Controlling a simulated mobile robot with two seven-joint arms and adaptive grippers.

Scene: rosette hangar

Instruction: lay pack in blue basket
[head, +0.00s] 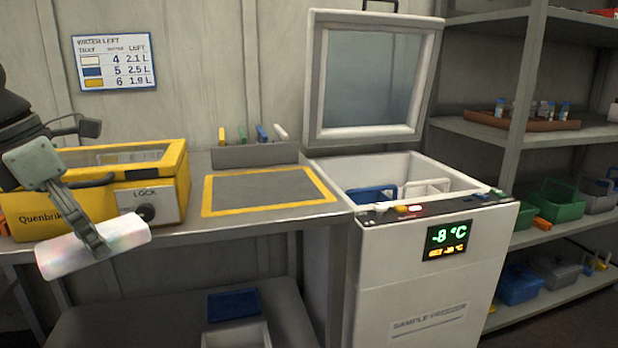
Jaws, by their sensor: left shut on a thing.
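A whitish, slightly shiny pack (70,256) is held in my left gripper (103,243), which is shut on it. They hang at the left, in front of the yellow box and the bench edge. A blue basket (372,194) sits inside the open white freezer (420,260), on the left of its interior. Only the basket's upper part shows above the freezer's front rim, and its inside is mostly hidden. The gripper and pack are well to the left of the basket. My right gripper is not in view.
A white basket (425,187) sits right of the blue one. The freezer lid (372,80) stands open. A yellow box (165,188) and a yellow-framed mat (268,192) occupy the bench, with a tool rack (255,154) behind. Shelves (535,140) stand at right, with several bins.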

